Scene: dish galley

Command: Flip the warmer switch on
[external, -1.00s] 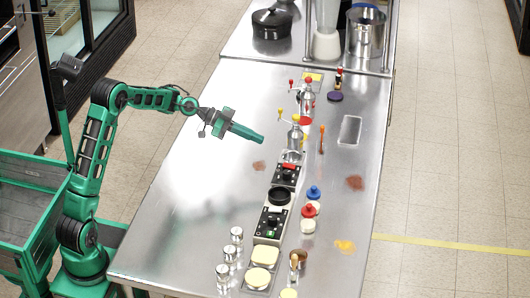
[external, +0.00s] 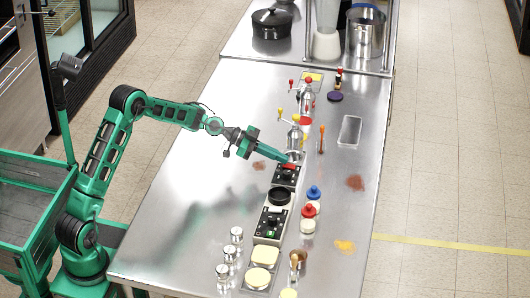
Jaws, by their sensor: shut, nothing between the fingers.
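Two black control boxes stand in a row on the steel counter (external: 190,165). The farther box (external: 284,181) has a red part (external: 289,167) at its far end and a small knob or lever on its face. The nearer box (external: 262,233) has a dark knob and a small green part (external: 270,234). I cannot tell which box carries the warmer switch, nor read a switch position. My gripper (external: 287,161) is shut and empty. Its tip is at or just above the red part of the farther box; contact cannot be told.
A round black dish (external: 279,196) sits between the boxes. Grinders with cranks (external: 294,138) stand just beyond the tip. Blue (external: 314,192) and red (external: 308,211) knobbed items stand to the right. Metal shakers (external: 236,235) stand at the near left. The left counter is clear.

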